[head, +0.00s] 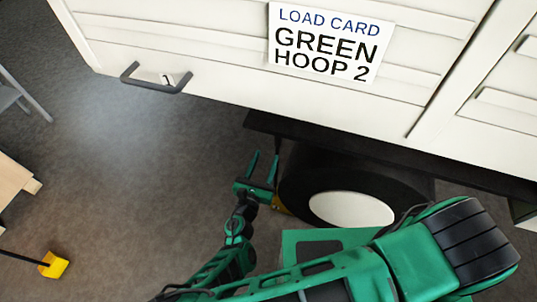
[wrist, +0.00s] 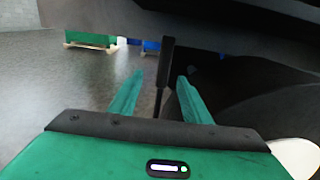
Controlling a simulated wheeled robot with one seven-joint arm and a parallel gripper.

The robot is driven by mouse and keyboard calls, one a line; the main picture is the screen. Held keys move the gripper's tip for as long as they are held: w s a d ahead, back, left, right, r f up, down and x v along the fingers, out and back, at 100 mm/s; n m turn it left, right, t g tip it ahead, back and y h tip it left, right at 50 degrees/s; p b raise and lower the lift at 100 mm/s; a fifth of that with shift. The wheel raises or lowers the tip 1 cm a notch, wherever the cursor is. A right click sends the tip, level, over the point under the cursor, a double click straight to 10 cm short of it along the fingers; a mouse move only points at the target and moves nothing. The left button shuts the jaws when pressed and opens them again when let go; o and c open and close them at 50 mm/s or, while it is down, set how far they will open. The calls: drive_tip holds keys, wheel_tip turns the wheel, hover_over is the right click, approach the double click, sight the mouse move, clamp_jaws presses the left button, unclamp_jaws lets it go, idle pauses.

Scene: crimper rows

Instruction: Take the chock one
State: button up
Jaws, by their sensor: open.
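The chock's yellow body is not visible in the wrist view.
A white trailer side (head: 200,35) with a load card (head: 325,42), a grey bar handle (head: 155,88) and a small "1" label (head: 167,78) overhangs the wheel. Another yellow chock (head: 54,265) with a black handle lies at lower left. Open floor (head: 120,180) stretches left of my gripper.

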sight(277, 129)
drive_tip(key=x, duration=0.5)
drive_tip(key=d+x, duration=0.1)
drive_tip(key=x, duration=0.2)
drive_tip(key=shift+s, duration=0.1)
drive_tip(key=shift+x, duration=1.6)
clamp_jaws()
drive_tip(key=shift+r, duration=2.7)
